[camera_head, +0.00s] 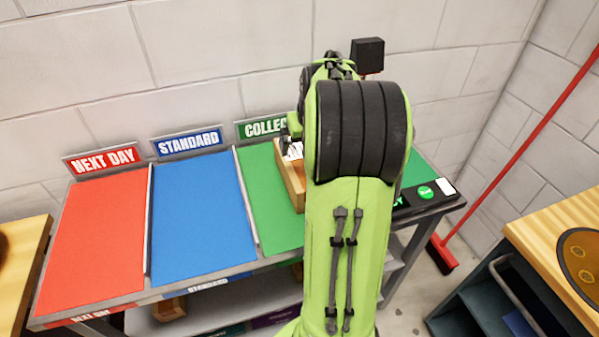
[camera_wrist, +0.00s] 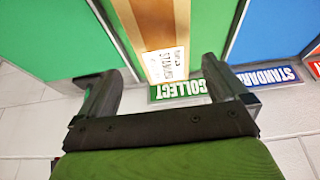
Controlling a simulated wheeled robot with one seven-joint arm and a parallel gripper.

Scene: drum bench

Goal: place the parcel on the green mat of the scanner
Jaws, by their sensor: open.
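The parcel (camera_head: 289,178) is a brown box with a white label, at the right side of the green COLLECT lane, partly hidden behind my arm. The scanner's green mat (camera_head: 417,167) is mostly hidden behind my arm in the head view. A green surface (camera_wrist: 50,40), apparently that mat, lies left of the parcel in the wrist view.
The red NEXT DAY lane (camera_head: 95,235) and blue STANDARD lane (camera_head: 203,215) are empty. The COLLECT lane (camera_head: 268,215) has bare room in front. A dark panel with a green button (camera_head: 426,192) is at the bench's right end. A block wall (camera_head: 220,50) stands close behind.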

